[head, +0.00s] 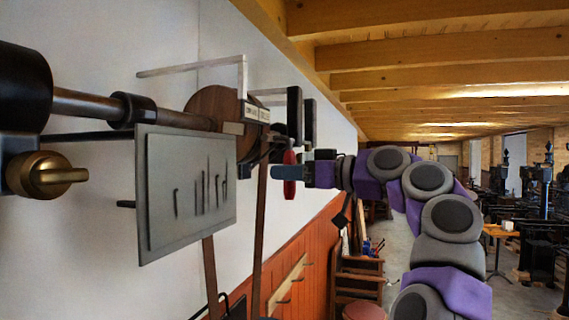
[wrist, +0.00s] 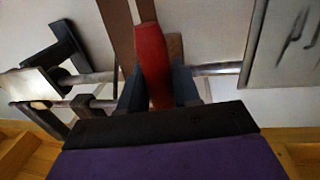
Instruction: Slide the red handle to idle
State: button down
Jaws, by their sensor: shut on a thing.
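The red handle (head: 289,176) hangs upright at the middle of the head view, beside the wall-mounted machine. It also shows in the wrist view (wrist: 153,62), standing between my two fingers. My gripper (head: 285,174) reaches it from the right with the arm stretched out. In the wrist view my gripper (wrist: 158,88) is shut on the red handle, with a dark finger on each side. Small labels (head: 256,112) sit on the machine just above and left of the handle. Their lettering is too small to read for certain.
A grey plate (head: 188,190) hangs left of the handle, near a brass knob (head: 45,176) and a dark shaft. Metal rods (wrist: 215,69) run either side of the handle. A wooden chair (head: 357,275) stands below, and the aisle at right is open.

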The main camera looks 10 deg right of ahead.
jog(key=shift+d+r, duration=0.1)
jog(key=shift+d, duration=0.25)
jog(key=shift+a, duration=0.3)
jog(key=c, duration=1.3)
grip_release()
jog(key=shift+a, duration=0.1)
jog(key=o, duration=0.4)
jog(key=shift+w+d, duration=0.35)
jog(key=shift+w, duration=0.05)
jog(key=shift+s, duration=0.2)
jog(key=shift+d, duration=0.1)
jog(key=v, duration=1.7)
jog(key=shift+s+d+p, duration=0.1)
jog(key=shift+s+p, duration=0.15)
jog(key=shift+p, duration=0.15)
